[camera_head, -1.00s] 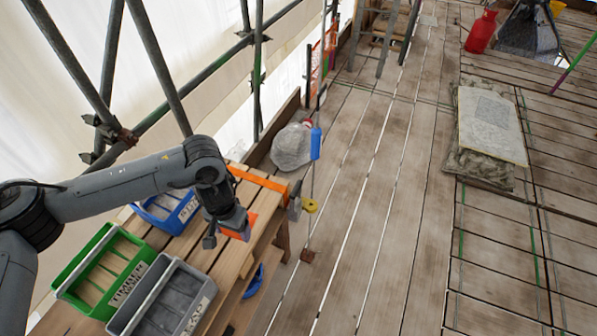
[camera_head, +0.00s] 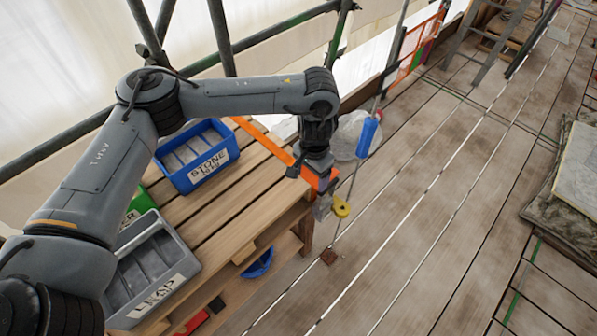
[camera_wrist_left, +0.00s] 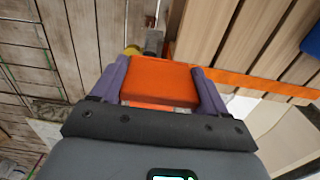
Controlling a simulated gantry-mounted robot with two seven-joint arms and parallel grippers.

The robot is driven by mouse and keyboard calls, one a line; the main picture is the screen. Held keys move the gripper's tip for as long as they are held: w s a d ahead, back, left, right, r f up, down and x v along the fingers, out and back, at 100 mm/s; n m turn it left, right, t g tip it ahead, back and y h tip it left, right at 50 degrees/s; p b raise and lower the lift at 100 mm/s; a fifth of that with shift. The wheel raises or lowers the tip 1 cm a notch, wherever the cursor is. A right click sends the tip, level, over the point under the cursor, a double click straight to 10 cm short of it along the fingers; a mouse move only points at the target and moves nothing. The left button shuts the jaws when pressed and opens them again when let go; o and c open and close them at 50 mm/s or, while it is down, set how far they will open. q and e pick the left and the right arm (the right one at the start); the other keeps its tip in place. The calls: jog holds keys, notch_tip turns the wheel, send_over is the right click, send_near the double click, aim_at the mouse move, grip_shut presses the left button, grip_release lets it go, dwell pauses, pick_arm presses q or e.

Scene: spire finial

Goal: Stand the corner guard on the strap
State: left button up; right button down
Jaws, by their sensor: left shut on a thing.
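The orange corner guard (camera_wrist_left: 160,82) is held between the two purple fingers of my left gripper (camera_wrist_left: 161,86) in the left wrist view. In the head view the gripper (camera_head: 318,170) is over the bench's right edge, with the guard (camera_head: 326,180) mostly hidden below it. The orange strap (camera_head: 262,138) runs across the bench top to that edge. It also shows in the left wrist view (camera_wrist_left: 240,81), right beside the guard. I cannot tell whether guard and strap touch. My right gripper is not in view.
The slatted wooden bench (camera_head: 226,222) carries a blue bin (camera_head: 197,157), a grey bin (camera_head: 150,270) and a partly hidden green bin (camera_head: 141,203). A grey metal fitting (camera_head: 322,207), a yellow piece (camera_head: 341,207) and an upright rod with a blue sleeve (camera_head: 367,137) are close beyond the edge.

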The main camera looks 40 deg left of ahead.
pick_arm(q)
jog(key=w+a+f+b, duration=0.1)
jog(key=a+f, duration=0.1)
jog(key=a, duration=0.1)
jog(key=w+a+f+b, duration=0.1)
jog(key=a+f, duration=0.1)
jog(key=a, duration=0.2)
jog(key=w+a+f+b, duration=0.1)
jog(key=a+f, duration=0.1)
jog(key=a, duration=0.1)
jog(key=shift+w+a+f+b, duration=0.15)
jog(key=shift+w+f+b, duration=0.1)
jog(key=shift+f+b, duration=1.2)
jog(key=shift+f, duration=0.9)
jog(key=shift+r, duration=0.1)
jog(key=o, duration=1.1)
jog(key=shift+f, duration=0.2)
